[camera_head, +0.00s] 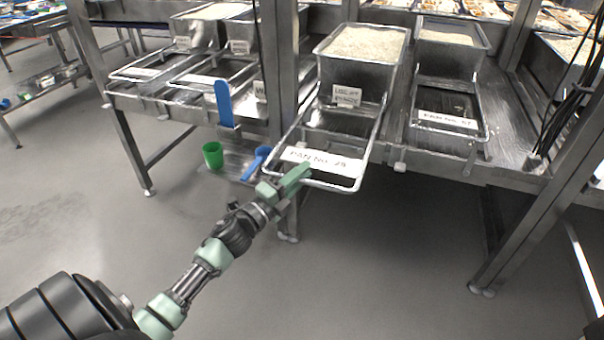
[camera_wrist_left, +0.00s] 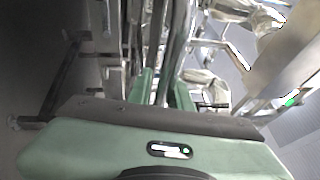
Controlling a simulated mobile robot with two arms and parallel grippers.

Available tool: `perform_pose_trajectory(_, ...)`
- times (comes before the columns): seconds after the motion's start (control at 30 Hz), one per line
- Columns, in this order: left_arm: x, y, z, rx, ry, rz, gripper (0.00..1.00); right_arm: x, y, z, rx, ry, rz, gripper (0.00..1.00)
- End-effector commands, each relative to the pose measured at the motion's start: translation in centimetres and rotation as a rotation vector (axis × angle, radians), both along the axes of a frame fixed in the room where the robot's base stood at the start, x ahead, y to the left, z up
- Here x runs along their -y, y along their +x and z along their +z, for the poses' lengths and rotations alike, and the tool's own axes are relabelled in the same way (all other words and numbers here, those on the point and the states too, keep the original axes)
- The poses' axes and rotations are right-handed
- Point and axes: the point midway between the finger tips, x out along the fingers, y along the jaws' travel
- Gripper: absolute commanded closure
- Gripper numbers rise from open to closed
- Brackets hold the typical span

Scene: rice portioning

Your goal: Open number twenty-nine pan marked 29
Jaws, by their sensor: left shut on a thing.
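Pan 29 (camera_head: 352,73) is a metal pan with white rice in it, on the steel table. Its wire-framed lid or tray (camera_head: 365,150) lies in front of it, sticking out past the table's front edge, with a white label (camera_head: 318,163) reading "PAN No. 29". The rice in the pan is uncovered. My left gripper (camera_head: 300,176) is at the front left of that frame, shut on its front bar. In the left wrist view the green fingers (camera_wrist_left: 163,90) are close together around metal bars. The exact contact is hard to see. My right gripper is not in view.
A similar pan (camera_head: 455,60) with its own labelled frame (camera_head: 487,118) stands to the right, and more pans (camera_head: 200,35) stand at the left. Steel posts (camera_head: 277,70) flank the table.

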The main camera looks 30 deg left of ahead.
Motion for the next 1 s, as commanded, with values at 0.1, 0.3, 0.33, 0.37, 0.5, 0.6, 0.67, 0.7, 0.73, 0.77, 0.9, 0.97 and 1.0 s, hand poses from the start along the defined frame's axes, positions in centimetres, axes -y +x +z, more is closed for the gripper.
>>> perform_pose_trajectory(0.1, -0.1, 0.1, 1.1, 0.020, 0.004, -0.002, 0.64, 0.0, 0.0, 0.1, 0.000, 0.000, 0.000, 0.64)
perform_pose_trajectory(0.3, 0.0, 0.1, 0.7, 0.013, 0.002, -0.001, 0.64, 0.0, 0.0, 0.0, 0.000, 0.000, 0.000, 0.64)
perform_pose_trajectory(0.33, 0.0, 0.1, 0.7, 0.012, 0.002, -0.001, 0.64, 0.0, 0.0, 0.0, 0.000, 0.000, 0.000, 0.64)
perform_pose_trajectory(0.37, 0.0, 0.1, 0.6, 0.011, 0.002, -0.001, 0.64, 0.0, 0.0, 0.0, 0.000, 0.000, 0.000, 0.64)
perform_pose_trajectory(0.5, 0.0, 0.0, 0.4, 0.008, 0.001, -0.001, 0.64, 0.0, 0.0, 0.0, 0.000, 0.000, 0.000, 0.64)
perform_pose_trajectory(0.6, 0.0, 0.0, 0.3, 0.006, 0.001, -0.001, 0.64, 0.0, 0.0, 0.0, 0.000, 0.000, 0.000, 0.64)
perform_pose_trajectory(0.67, 0.0, -0.3, 0.2, 0.005, 0.000, -0.001, 0.64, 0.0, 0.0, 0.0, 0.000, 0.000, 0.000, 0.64)
perform_pose_trajectory(0.7, -0.1, -0.6, 0.1, 0.004, 0.001, -0.001, 0.64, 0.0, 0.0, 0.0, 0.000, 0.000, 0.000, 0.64)
perform_pose_trajectory(0.73, -0.1, -0.9, 0.0, 0.004, 0.001, -0.001, 0.64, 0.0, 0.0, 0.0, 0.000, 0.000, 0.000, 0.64)
perform_pose_trajectory(0.77, -0.2, -1.3, -0.1, 0.003, 0.000, -0.001, 0.64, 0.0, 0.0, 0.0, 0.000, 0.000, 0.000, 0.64)
perform_pose_trajectory(0.9, -0.6, -3.7, -0.5, 0.003, 0.001, 0.000, 0.64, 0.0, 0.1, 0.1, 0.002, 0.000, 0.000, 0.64)
perform_pose_trajectory(0.97, -0.8, -4.7, -0.7, 0.004, 0.000, 0.000, 0.64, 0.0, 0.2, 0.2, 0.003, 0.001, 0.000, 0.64)
perform_pose_trajectory(1.0, -0.9, -5.4, -0.7, 0.004, 0.001, 0.000, 0.64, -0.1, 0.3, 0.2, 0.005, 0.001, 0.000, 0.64)
